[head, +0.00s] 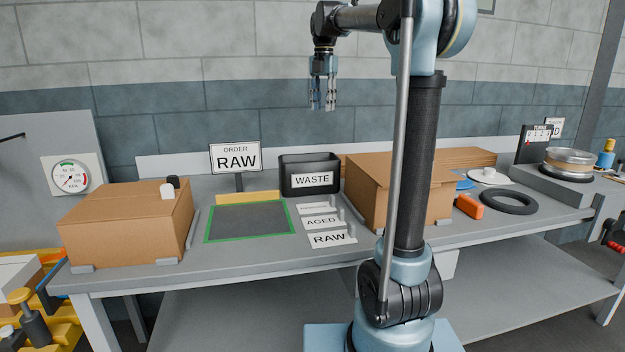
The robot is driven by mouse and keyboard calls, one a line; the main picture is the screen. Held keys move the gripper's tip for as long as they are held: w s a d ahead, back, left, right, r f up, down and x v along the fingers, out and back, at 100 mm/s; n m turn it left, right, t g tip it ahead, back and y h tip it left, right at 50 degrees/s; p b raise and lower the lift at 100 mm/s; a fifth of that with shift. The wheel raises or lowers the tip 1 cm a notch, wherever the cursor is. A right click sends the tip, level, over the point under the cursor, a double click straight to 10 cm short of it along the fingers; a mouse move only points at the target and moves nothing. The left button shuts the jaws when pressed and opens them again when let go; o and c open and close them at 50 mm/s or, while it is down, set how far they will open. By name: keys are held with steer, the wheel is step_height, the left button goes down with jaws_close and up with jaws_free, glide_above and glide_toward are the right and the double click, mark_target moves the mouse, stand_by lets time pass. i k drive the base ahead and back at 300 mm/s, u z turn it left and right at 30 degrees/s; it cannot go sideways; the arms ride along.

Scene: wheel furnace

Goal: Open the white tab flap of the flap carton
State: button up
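A brown carton (125,225) stands at the left end of the grey workbench, and its top looks closed. A white tab (167,191) sticks up near the right part of its top. A black tab (174,181) stands just behind the white one. My gripper (323,107) hangs in the air, fingers down, above and well to the right of this carton. Its fingers are apart with nothing between them. A second brown carton (370,192) stands mid-bench, partly hidden by my arm; no tab shows on it.
A green-edged dark mat (250,222), an ORDER RAW sign (235,157), a black WASTE bin (310,175) and label plates (328,238) lie between the cartons. A black ring (508,202) and an orange block (469,206) are at right. Air above the left carton is clear.

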mark_target(164, 204)
steer(key=k, duration=1)
